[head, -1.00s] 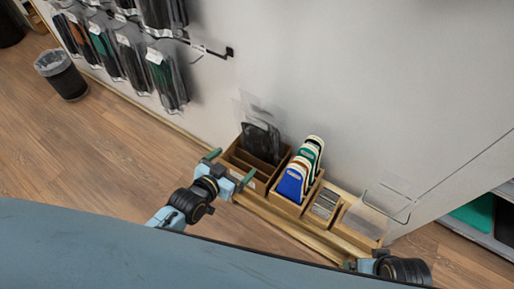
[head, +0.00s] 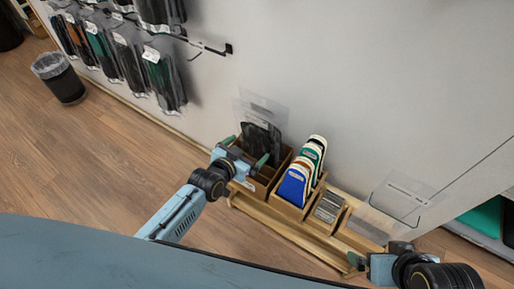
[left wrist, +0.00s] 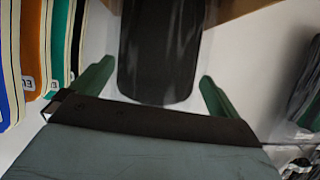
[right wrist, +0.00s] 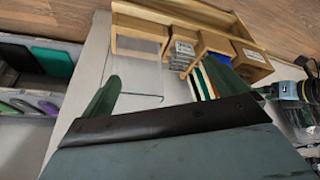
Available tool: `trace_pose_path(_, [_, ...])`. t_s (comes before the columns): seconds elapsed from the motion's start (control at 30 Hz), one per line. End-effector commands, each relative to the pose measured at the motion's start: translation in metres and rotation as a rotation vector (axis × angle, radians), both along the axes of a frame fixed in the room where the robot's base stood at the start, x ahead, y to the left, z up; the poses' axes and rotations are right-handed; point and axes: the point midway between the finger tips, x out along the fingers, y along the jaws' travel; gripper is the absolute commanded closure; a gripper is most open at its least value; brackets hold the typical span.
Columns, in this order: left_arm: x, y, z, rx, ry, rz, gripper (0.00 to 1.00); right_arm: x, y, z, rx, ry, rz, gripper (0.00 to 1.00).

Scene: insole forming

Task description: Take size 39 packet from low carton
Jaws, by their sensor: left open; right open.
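The packet (head: 258,141), a dark insole in a clear sleeve, stands upright in the low wooden carton (head: 257,184) against the wall. My left gripper (head: 249,151) is open at the carton, its fingers to either side of the packet. In the left wrist view the dark packet (left wrist: 160,50) stands between the two green fingertips, not gripped. I cannot read a size on it. My right gripper (head: 362,262) is open and empty by the right end of the wooden shelf; its green fingers also show in the right wrist view (right wrist: 160,85).
Blue, green, white and orange insoles (head: 301,170) stand in the box just right of the carton. A box of small grey items (head: 328,207) and a clear holder (head: 398,200) follow. Packets hang on wall hooks (head: 163,75) at upper left, above a bin (head: 60,77).

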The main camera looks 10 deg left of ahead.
Motion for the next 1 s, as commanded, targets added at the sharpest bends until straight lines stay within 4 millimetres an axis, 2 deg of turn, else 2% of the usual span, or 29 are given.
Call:
trace_pose_path(0.1, [0.01,-0.002,-0.007,-0.001,0.001,0.0,0.0,0.021,0.009,0.009,0.03,-0.125,0.013,0.02])
trace_pose_path(0.3, [0.021,-0.006,-0.01,-0.001,0.001,0.0,0.0,0.049,0.021,0.023,0.069,-0.293,0.03,0.02])
trace_pose_path(0.47, [0.024,-0.007,-0.011,-0.001,0.001,0.0,0.0,0.058,0.025,0.03,0.084,-0.356,0.035,0.02])
trace_pose_path(0.7, [0.025,-0.007,-0.011,-0.001,0.001,0.0,0.0,0.06,0.025,0.032,0.086,-0.366,0.036,0.02])
trace_pose_path(0.77, [0.025,-0.007,-0.011,-0.001,0.001,0.0,0.05,0.059,0.025,0.032,0.086,-0.365,0.035,0.02])
trace_pose_path(1.0, [0.024,-0.007,-0.011,-0.001,0.001,0.0,0.37,0.059,0.025,0.031,0.086,-0.364,0.035,0.02])
